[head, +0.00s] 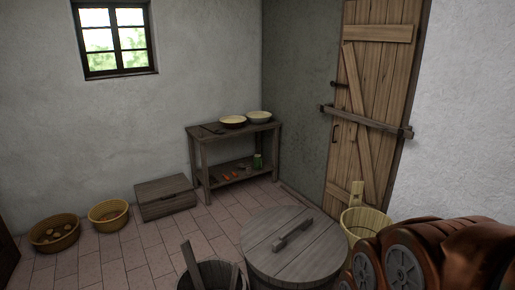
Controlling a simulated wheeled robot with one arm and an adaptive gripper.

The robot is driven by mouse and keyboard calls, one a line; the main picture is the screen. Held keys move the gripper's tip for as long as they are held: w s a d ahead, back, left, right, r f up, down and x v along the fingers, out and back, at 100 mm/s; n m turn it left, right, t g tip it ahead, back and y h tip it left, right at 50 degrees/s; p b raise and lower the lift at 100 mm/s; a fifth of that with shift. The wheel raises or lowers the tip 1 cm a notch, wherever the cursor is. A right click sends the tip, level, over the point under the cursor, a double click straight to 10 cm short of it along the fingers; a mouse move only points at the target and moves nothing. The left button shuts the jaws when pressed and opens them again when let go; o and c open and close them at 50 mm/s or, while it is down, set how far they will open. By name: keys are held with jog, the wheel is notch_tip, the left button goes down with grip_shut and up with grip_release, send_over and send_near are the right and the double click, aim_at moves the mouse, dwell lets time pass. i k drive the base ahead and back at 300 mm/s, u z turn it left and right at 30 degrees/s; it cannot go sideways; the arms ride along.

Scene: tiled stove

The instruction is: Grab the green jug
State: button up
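A small green jug (258,161) stands upright on the lower shelf of the wooden table (236,134) in the far corner, near the table's right end. It is small in the head view, and its handle cannot be made out. My gripper is not in view.
Orange and red items (236,174) lie on the lower shelf left of the jug. Two bowls (233,121) stand on top. A wooden chest (166,196) and two baskets (55,232) are on the floor at left. A large lidded tub (292,247) and buckets (366,222) fill the foreground. Tiled floor between is clear.

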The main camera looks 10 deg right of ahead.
aim_at(258, 160)
jog(key=u, duration=1.7)
jog(key=i, duration=4.65)
jog(key=z, duration=2.95)
jog(key=i, duration=0.55)
jog(key=z, duration=0.05)
